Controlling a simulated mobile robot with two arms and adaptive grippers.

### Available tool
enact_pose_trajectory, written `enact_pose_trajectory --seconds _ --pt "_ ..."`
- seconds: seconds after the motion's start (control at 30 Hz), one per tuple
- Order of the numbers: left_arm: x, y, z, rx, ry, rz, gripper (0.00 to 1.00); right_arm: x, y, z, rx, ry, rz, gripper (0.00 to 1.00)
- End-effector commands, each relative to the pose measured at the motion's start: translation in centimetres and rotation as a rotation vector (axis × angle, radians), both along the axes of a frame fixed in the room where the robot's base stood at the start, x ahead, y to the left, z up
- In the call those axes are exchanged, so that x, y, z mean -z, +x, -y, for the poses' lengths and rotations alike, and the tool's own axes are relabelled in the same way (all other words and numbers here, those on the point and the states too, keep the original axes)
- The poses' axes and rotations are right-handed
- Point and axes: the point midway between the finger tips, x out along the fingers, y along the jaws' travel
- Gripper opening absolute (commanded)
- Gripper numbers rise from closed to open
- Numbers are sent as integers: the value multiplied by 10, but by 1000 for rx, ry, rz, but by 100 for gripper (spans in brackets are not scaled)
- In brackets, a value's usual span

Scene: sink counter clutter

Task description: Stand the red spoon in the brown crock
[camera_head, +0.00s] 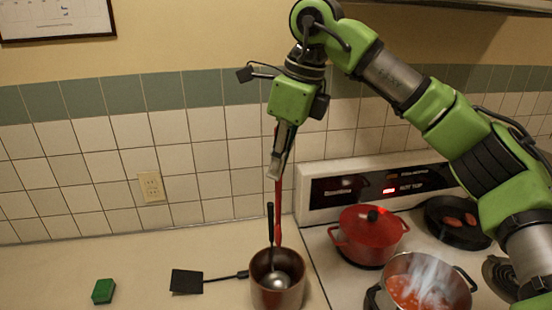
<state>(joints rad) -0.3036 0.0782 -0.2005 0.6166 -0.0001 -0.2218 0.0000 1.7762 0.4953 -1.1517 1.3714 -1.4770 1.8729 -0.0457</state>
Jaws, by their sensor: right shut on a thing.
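The brown crock (264,295) stands on the counter left of the stove. A ladle (270,225) with a black handle and a metal bowl leans in it. My right gripper (280,160) is above the crock, pointing down, and is shut on the red spoon (278,205). The spoon hangs nearly upright, just right of the ladle's handle. Its lower end is at the crock's back rim; I cannot tell whether it is inside or behind the opening. My left gripper is out of view.
A black spatula (187,281) lies left of the crock, its handle reaching toward it. A green sponge (104,291) lies farther left. On the stove stand a lidded red pot (368,240), a steaming pot (456,295) and a black pan (440,228). The left counter is mostly clear.

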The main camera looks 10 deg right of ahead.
Motion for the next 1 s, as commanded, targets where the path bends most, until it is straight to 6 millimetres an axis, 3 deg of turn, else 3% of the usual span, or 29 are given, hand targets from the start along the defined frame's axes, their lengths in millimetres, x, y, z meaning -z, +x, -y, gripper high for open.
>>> enact_pose_trajectory --seconds 0.1,0.2,0.47,0.57,1.0 --pt "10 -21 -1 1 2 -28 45 11 0 0 1 0 -2 0" --pt "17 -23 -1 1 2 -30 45 18 0 0 1 0 -2 0" --pt "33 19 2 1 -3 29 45 39 0 0 1 -1 -1 0" --pt "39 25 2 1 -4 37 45 47 0 0 1 -1 -1 0" --pt "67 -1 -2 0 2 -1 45 82 0 0 0 0 -1 0"
